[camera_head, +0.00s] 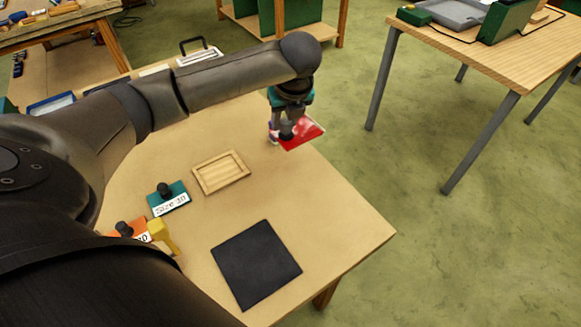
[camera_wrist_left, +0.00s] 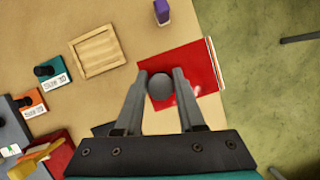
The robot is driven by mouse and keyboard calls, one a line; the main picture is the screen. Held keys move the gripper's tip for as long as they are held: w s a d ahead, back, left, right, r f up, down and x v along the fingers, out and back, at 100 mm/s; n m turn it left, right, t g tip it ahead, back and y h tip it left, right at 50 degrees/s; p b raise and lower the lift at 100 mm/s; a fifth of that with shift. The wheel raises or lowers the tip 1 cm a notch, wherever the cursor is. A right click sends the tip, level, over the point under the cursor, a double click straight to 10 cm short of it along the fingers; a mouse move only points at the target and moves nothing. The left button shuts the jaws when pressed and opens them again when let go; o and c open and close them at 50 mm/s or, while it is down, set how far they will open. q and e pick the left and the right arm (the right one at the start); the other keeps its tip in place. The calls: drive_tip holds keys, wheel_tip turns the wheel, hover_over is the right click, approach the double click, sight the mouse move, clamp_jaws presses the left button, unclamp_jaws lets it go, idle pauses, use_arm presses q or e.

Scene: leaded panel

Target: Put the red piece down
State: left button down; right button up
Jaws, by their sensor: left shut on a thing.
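The red piece (camera_head: 303,134) is a flat, shiny sheet near the table's far right edge. In the left wrist view, the red piece (camera_wrist_left: 190,63) lies flat under my fingers with a round grey knob (camera_wrist_left: 160,87) over it. My left gripper (camera_head: 284,134) is above it, and the wrist view shows its two fingers (camera_wrist_left: 159,98) closed on either side of the knob. I cannot tell whether the sheet touches the table. Pale strips show along its right edge. My right gripper is not in view.
A wooden frame (camera_head: 221,172), a teal block labelled Size (camera_head: 168,198) with a black knob, an orange block (camera_head: 128,231) and a black mat (camera_head: 256,263) are on the table (camera_head: 340,235). Bare tabletop lies between the frame and mat. A purple object (camera_wrist_left: 161,12) is near the red piece.

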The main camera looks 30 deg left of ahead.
sight(292, 147)
use_arm(q)
wheel_tip(292, 147, down, 15)
drive_tip(key=shift+f+b, duration=0.1)
drive_tip(key=shift+b, duration=0.8)
drive_tip(key=c, duration=0.5)
unclamp_jaws()
drive_tip(key=shift+d+r, duration=0.15)
drive_tip(key=shift+r, duration=0.4)
drive_tip(key=p+v, duration=0.2)
drive_tip(key=v, duration=0.9)
